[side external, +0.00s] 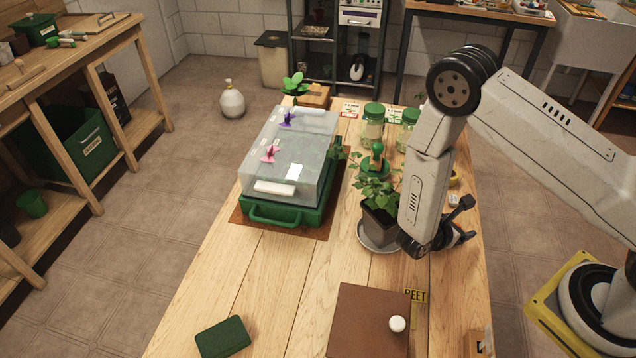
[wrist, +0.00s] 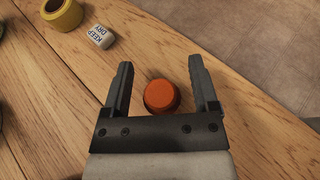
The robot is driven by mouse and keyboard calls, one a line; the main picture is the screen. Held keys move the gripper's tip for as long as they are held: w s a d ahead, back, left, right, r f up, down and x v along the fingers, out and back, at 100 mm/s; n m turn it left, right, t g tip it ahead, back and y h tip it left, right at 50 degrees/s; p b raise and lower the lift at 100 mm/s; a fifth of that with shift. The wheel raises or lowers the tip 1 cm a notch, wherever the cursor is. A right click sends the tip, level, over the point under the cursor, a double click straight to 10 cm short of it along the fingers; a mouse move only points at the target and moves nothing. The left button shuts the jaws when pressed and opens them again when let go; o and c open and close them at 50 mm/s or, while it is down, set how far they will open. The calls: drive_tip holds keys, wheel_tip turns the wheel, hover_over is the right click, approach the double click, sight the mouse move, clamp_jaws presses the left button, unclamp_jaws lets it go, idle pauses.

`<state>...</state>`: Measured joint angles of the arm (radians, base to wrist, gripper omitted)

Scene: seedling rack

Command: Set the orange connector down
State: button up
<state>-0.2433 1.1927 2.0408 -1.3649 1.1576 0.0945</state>
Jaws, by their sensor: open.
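The orange connector (wrist: 161,96) shows in the wrist view as a round orange piece with a flat top. It appears to stand on the wooden table, between the two fingers of my gripper (wrist: 160,66). In the side view my gripper (side external: 464,222) is low over the right edge of the table, just right of the potted plant. I cannot make out the connector there; my gripper and arm seem to hide it.
A white "KEEP DRY" cube (wrist: 102,37) and a yellow ring (wrist: 62,13) lie nearby on the table. A potted plant (side external: 380,222) stands on a saucer left of my gripper. A brown box (side external: 368,325) is in front. The green-based propagator (side external: 285,212) stands farther left.

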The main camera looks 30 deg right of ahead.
drive_tip(key=v, duration=1.1)
drive_tip(key=shift+a+r, duration=0.1)
drive_tip(key=shift+a, duration=0.25)
drive_tip(key=shift+s+d+r+m+g+y, duration=0.25)
drive_tip(key=shift+r+m+g+y, duration=0.3)
drive_tip(key=shift+m, duration=0.15)
wheel_tip(320, 180, up, 14)
drive_tip(key=d+m+t+y, duration=0.1)
drive_tip(key=m+t+y, duration=0.2)
drive_tip(key=m+y, duration=0.9)
drive_tip(key=shift+s+m+t, duration=0.3)
drive_tip(key=shift+m+t, duration=0.05)
drive_tip(key=shift+m, duration=1.95)
drive_tip(key=shift+d, duration=0.1)
